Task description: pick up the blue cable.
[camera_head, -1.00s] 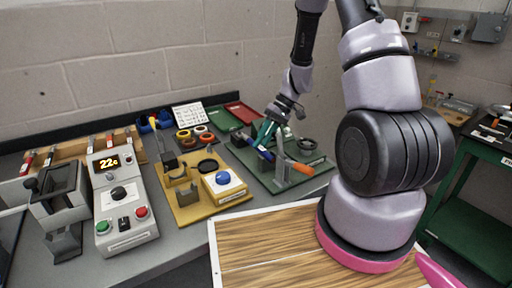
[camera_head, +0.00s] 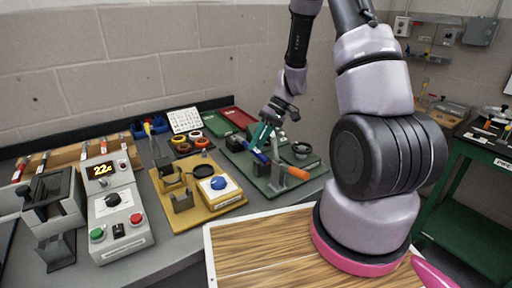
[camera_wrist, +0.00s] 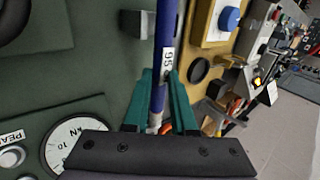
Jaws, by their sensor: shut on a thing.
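The blue cable (camera_wrist: 166,35) runs up the middle of the wrist view and carries a white label reading 95. My gripper (camera_wrist: 160,90) has teal fingers, one on each side of the cable, and is shut on it. In the head view the blue cable (camera_head: 260,157) shows as a short blue length over the green board, just below the teal fingers of my gripper (camera_head: 261,139). In the wrist view the cable's lower end is partly hidden between the fingers and the dark gripper body.
The green board (camera_head: 270,189) bears a grey post and an orange cylinder (camera_head: 298,173). A yellow fixture (camera_head: 222,204) with a blue button stands left of it. A grey control box (camera_head: 118,222) is farther left. A round dial (camera_wrist: 75,142) lies near my gripper.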

